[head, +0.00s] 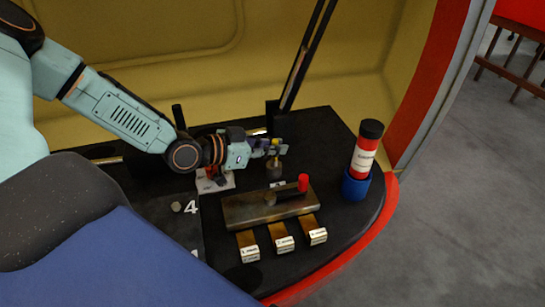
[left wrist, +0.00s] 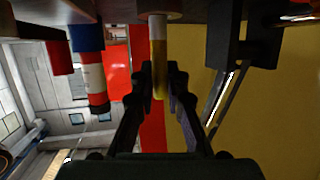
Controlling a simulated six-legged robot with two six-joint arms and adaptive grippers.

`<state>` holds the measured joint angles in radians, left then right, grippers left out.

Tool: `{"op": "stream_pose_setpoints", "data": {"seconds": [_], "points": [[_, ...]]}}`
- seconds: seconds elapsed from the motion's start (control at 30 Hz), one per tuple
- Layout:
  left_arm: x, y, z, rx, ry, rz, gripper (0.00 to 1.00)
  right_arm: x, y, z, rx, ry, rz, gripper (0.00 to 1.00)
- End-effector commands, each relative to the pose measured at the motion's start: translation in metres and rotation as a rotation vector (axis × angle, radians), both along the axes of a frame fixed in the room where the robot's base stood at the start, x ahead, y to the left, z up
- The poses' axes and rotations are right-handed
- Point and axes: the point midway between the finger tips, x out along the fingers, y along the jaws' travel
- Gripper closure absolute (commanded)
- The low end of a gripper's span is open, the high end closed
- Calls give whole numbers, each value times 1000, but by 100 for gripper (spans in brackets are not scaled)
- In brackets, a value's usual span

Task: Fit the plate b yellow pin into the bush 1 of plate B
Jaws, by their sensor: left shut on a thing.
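My left gripper (head: 277,147) reaches in from the left over the black desk. In the left wrist view its two dark fingers (left wrist: 160,80) are shut on the yellow pin (left wrist: 158,62). That view is upside down, and the pin's pale end points at a round brownish piece (left wrist: 172,16) at the desk. I cannot tell whether the pin's end is inside it or only close to it. In the head view a small brass piece (head: 274,162) stands just below the fingertips. Which bush is bush 1 of plate B is not readable. My right gripper is not seen.
A brass block (head: 250,210) with a red-topped handle (head: 303,182) lies in front. Several labelled brass tabs (head: 283,244) line the front. A red bottle (head: 364,155) stands in a blue holder (head: 356,187) at right. A dark post (head: 302,60) rises behind.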

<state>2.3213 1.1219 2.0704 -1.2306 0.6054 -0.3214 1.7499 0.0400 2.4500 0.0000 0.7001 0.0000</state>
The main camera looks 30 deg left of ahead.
Motion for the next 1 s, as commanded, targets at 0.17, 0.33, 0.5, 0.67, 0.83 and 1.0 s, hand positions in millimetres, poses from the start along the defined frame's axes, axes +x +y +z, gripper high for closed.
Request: {"op": "stream_pose_setpoints", "data": {"seconds": [0.17,0.33,0.5,0.67,0.83,1.0], "points": [[-6,0,-16,5,35,-3,100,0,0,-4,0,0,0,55],[-6,0,-15,4,34,-2,79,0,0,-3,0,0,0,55],[-5,0,-13,4,30,-1,64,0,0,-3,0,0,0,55],[-4,0,-12,4,26,-2,64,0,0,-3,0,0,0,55],[-5,1,-11,3,26,-1,64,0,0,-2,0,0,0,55],[-11,5,-5,-1,25,1,64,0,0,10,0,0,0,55]]}}
